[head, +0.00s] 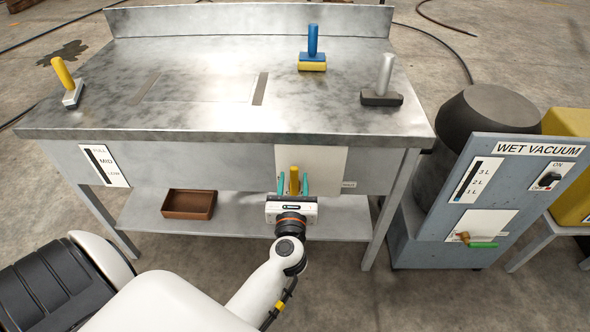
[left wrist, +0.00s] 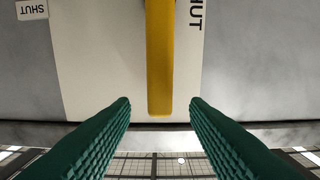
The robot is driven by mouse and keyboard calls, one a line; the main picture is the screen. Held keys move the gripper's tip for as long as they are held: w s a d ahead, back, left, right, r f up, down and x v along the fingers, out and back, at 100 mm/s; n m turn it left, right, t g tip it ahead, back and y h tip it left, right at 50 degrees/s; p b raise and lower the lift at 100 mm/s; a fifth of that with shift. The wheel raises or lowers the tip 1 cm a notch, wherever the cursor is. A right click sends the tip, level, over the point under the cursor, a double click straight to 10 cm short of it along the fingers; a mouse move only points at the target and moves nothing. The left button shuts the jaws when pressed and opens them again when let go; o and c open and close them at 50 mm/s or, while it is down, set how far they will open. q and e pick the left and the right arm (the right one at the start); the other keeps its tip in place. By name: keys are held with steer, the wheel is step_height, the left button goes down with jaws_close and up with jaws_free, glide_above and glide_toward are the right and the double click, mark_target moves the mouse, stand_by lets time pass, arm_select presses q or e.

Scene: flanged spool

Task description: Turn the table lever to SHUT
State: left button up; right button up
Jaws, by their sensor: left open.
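The table lever (head: 294,179) is a yellow bar on a pale plate (head: 325,165) on the table's front panel. In the head view it stands roughly upright. It also shows large in the left wrist view (left wrist: 160,60). A small SHUT label (head: 348,184) sits right of the lever; the wrist view shows that label (left wrist: 32,9) upside down and a sideways SHUT print (left wrist: 196,13) on the plate. My left gripper (head: 293,184) is open, its green fingers on either side of the lever with gaps. Its fingertips (left wrist: 160,101) are near the lever's free end. My right gripper is not seen.
On the tabletop stand a yellow-handled piece (head: 63,74), a blue-and-yellow piece (head: 313,45) and a grey-handled piece (head: 386,72). A brown tray (head: 188,214) lies on the lower shelf. A wet vacuum (head: 480,195) with a green-handled tap (head: 483,245) stands at right.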

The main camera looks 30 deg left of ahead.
mark_target(294, 173)
arm_select(q)
steer(key=shift+x, duration=2.05)
steer(key=shift+c, duration=0.5)
jaws_close()
